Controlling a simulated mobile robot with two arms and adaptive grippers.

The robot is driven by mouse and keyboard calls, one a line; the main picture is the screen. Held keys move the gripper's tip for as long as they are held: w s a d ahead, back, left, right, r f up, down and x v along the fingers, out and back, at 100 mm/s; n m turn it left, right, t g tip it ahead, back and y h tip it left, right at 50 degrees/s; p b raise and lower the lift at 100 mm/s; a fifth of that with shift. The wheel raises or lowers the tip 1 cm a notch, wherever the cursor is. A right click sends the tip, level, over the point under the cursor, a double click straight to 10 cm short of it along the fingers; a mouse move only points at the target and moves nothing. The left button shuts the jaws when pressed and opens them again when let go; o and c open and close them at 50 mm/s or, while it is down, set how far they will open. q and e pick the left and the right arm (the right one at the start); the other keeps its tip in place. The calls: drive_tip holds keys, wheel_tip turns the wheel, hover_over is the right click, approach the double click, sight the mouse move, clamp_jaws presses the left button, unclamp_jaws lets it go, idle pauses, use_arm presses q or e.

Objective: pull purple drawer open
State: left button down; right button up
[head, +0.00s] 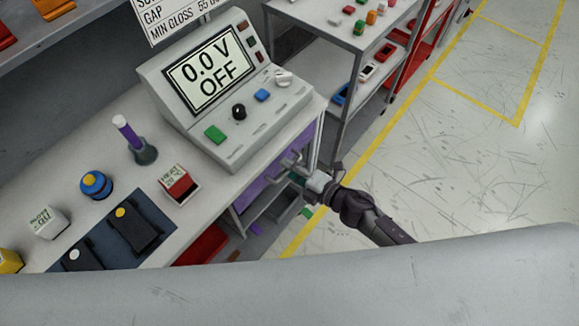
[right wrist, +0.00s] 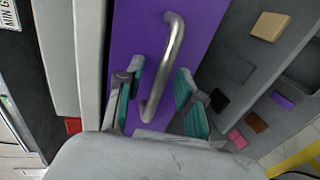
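The purple drawer (head: 256,198) is set under the grey workbench top, and its purple front (right wrist: 206,22) fills the middle of the right wrist view. Its curved metal bar handle (right wrist: 174,52) stands out from the front; the handle also shows small in the head view. My right gripper (head: 303,180) is at the drawer front, close to the handle. In the right wrist view, its two teal-padded fingers (right wrist: 158,95) are apart, with the handle's near end between them and gaps on both sides. My left gripper is not in view.
A shelf rack (head: 349,42) stands beyond. Floor at the right is clear.

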clamp_jaws()
idle(0.5)
drive_tip(key=f+v, duration=0.2)
drive_tip(key=v, duration=0.8)
drive_tip(key=f+v, duration=0.2)
drive_tip(key=v, duration=0.8)
drive_tip(key=shift+s+d+b, duration=0.35)
drive_tip(key=shift+d+b, duration=0.05)
drive_tip(key=shift+f, duration=0.1)
unclamp_jaws()
